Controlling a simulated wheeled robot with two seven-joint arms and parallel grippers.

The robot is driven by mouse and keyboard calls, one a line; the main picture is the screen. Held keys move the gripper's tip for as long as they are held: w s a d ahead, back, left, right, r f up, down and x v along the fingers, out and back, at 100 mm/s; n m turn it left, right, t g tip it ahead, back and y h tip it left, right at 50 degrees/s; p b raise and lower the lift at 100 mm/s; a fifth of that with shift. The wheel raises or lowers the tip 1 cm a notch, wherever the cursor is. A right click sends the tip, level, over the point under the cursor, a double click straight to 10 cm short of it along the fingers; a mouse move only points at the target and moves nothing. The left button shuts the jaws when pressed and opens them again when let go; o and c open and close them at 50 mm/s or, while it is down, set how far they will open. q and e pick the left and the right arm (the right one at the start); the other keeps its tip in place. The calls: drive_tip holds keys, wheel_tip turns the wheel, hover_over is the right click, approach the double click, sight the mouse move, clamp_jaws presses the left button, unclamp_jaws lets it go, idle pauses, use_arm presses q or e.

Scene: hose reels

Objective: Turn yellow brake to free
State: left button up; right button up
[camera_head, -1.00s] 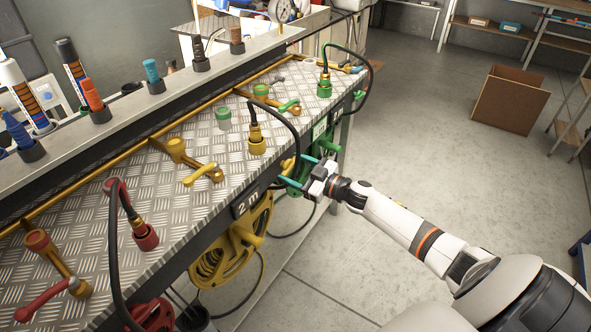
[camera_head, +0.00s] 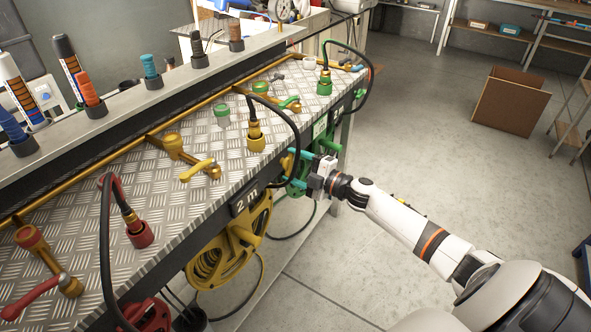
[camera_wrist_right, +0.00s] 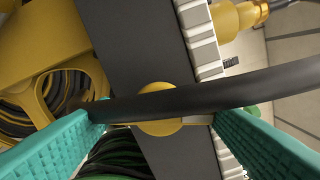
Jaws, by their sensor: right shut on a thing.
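The yellow brake (camera_wrist_right: 160,108) is a round yellow knob with a thin cross bar on the dark front edge of the bench. In the right wrist view it lies between the two teal fingers of my right gripper (camera_wrist_right: 155,125), which are shut on it. A black hose crosses in front and hides part of it. In the head view my right gripper (camera_head: 300,168) is at the bench's front edge, right of the "2 m" label. The yellow reel (camera_head: 232,245) hangs below that edge. My left gripper is not in view.
The bench top (camera_head: 165,205) carries a yellow valve lever (camera_head: 197,171), a yellow hose fitting (camera_head: 256,143) with a looping black hose, and red and green fittings. The floor to the right is open, with a cardboard box (camera_head: 511,100) farther off.

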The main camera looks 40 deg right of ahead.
drive_tip(key=shift+f+n+b, duration=0.1)
drive_tip(key=shift+n+b, duration=0.65)
drive_tip(key=shift+n, duration=1.15)
drive_tip(key=o, duration=1)
drive_tip(key=v, duration=1.2)
drive_tip(key=shift+b, duration=0.3)
